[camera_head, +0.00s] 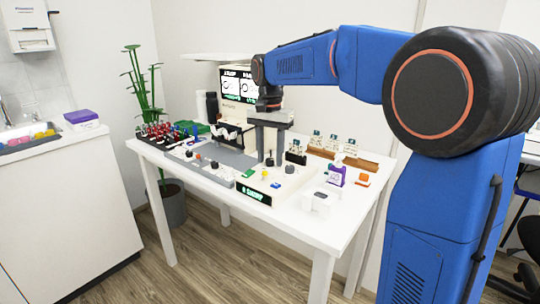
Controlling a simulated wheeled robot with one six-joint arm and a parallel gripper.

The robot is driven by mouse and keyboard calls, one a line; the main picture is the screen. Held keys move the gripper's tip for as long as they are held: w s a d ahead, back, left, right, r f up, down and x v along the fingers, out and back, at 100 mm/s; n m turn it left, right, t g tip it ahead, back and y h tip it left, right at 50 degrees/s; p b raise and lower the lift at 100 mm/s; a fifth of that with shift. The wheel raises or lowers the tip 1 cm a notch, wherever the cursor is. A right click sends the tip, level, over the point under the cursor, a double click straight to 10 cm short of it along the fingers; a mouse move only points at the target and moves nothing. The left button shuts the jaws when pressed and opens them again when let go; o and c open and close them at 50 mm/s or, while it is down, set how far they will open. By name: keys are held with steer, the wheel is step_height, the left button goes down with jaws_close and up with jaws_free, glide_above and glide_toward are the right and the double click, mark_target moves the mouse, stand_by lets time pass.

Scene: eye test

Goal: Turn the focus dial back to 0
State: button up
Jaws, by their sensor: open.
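My gripper (270,160) points down over a cream console (258,184) on the white table. Its two dark fingers are apart. The fingertips are close above the console's back part, and I cannot tell whether they touch anything. A dark knob (289,168) sits on the console just right of the fingers. Small yellow (265,173) and blue (276,185) parts sit nearer its front. A green lit display (252,194) is on its front face, its text too small to read surely. I cannot tell which part is the focus dial; its scale is not readable.
A monitor (237,84) with eye images stands behind. Racks of glasses (330,143) are at the back right, a purple-labelled bottle (336,176) and a white device (320,200) at right. Red-and-black bottles (165,132) crowd the left.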

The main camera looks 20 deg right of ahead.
jaws_close()
steer(key=shift+n, duration=0.4)
steer(key=n, duration=0.5)
steer(key=shift+n, duration=0.4)
steer(key=n, duration=0.5)
steer(key=shift+n, duration=0.4)
jaws_free()
steer(key=shift+r, duration=0.1)
